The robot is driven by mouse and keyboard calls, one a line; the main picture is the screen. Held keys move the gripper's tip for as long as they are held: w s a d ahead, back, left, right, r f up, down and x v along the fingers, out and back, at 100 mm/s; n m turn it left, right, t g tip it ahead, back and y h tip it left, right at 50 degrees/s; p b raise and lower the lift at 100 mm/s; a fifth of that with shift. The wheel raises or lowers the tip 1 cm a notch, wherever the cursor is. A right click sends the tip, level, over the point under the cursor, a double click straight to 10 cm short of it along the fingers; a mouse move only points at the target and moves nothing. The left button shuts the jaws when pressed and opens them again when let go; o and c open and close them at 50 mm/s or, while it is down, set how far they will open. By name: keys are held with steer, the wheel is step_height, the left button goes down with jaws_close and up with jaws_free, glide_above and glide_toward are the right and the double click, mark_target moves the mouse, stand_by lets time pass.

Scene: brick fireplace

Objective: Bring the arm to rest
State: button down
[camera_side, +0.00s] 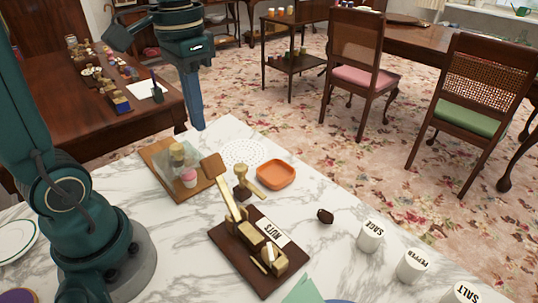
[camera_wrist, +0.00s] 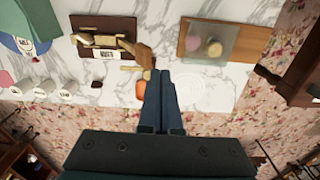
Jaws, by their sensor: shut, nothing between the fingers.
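My gripper (camera_side: 197,122) is at the end of my raised arm, above the far edge of the marble counter (camera_side: 330,190) in the side view, pointing down. In the wrist view its two fingers (camera_wrist: 162,74) lie side by side, shut, with nothing between them. The fingers partly cover the orange dish (camera_wrist: 140,90) and the white lace mat (camera_wrist: 188,92) lies right of them. My arm touches nothing that I can see.
The counter holds a brass press on a dark board (camera_side: 232,262), a wooden board (camera_side: 152,158) with glass and jars, an orange dish (camera_side: 276,174), a dark nut (camera_side: 325,215) and white labelled jars (camera_side: 370,235). Another table (camera_side: 100,125) stands behind. Chairs stand beyond.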

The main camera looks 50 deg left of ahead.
steer(key=s+d+f+t, duration=0.3)
steer(key=s+d+t, duration=0.2)
stand_by(0.4)
